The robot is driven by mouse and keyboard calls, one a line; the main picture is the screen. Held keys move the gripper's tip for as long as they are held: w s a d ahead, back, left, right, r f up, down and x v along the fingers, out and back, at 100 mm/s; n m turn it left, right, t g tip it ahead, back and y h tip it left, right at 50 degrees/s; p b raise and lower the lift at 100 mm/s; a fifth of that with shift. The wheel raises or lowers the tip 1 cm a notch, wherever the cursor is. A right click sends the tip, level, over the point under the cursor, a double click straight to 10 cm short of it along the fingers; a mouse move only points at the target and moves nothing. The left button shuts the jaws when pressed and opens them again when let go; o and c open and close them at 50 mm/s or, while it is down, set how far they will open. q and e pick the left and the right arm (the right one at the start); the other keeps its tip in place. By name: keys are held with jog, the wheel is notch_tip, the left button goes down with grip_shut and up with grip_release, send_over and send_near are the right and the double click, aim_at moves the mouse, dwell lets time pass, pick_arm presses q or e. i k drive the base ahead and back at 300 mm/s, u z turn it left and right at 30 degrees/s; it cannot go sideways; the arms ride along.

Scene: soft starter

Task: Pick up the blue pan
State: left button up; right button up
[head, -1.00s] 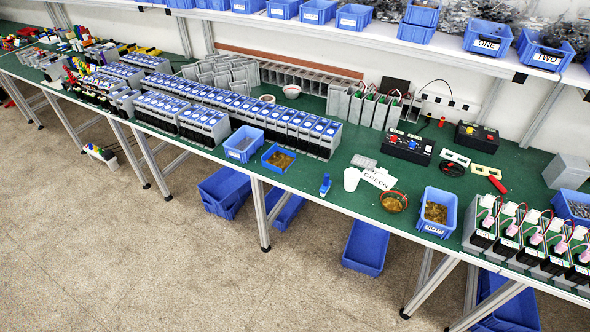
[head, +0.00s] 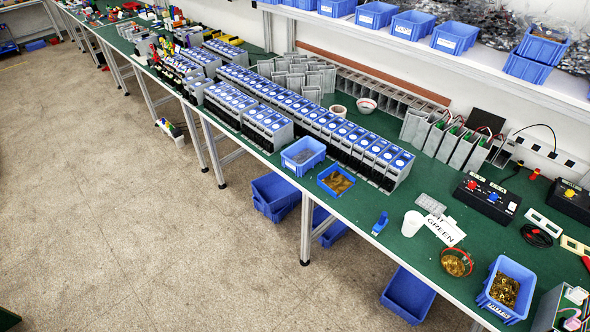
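Several blue containers are in view, and I cannot tell for certain which one is the blue pan. A shallow blue tray (head: 325,188) with brownish small parts lies near the front edge of the green table. A deeper blue bin (head: 291,167) stands just left of it, with grey contents. Another blue bin (head: 493,302) with brass-coloured parts and a white label stands at the lower right, near the front edge. Neither of my grippers is in view.
Rows of blue-topped grey units (head: 345,140) stand behind the tray. A white cup (head: 412,223), a small blue object (head: 380,224) and a bowl of brass parts (head: 456,263) stand to its right. Blue bins (head: 408,295) lie under the table. The floor (head: 150,240) in front is open.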

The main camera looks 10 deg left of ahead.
aim_at(334, 179)
jog(key=u, duration=0.3)
jog(key=i, duration=0.75)
jog(key=z, duration=0.55)
jog(key=i, duration=0.8)
jog(key=z, duration=0.8)
